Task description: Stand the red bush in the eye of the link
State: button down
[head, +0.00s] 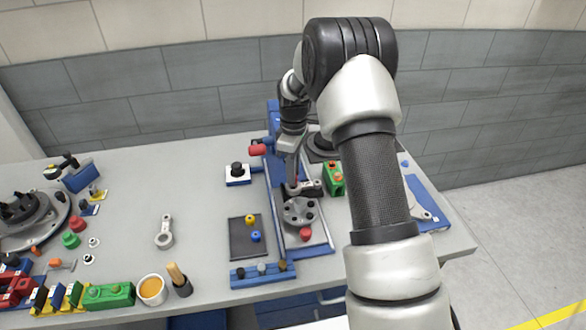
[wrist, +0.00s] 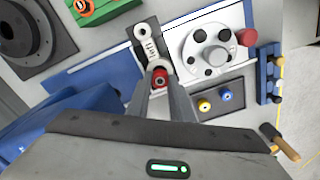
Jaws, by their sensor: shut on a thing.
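My gripper (wrist: 160,80) is shut on the red bush (wrist: 160,76), a small red ring with a dark centre, seen between the fingertips in the wrist view. A grey link (wrist: 147,42) with a round end and dark lettering lies just beyond the fingertips. The bush is over or at the link's near end; I cannot tell whether it sits in the eye or above it. In the head view my gripper (head: 292,186) points down beside the link (head: 310,187), and the bush is too small to make out clearly.
A round grey plate with holes (head: 299,211) and a red knob (head: 305,234) are close in front. A green block (head: 333,178) stands to the right. A dark tray (head: 245,238) holds yellow and blue pieces. Another grey link (head: 165,232) lies on clear table to the left.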

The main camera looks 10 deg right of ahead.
jog(key=shift+f, duration=0.4)
jog(key=shift+f+b, duration=0.25)
jog(key=shift+b, duration=0.2)
jog(key=shift+f+b, duration=0.3)
jog(key=shift+f, duration=0.1)
jog(key=c, duration=1.9)
grip_release()
jog(key=shift+o, duration=0.2)
jog(key=shift+r, duration=0.1)
jog(key=shift+r+p, duration=0.85)
jog(key=shift+r, duration=0.6)
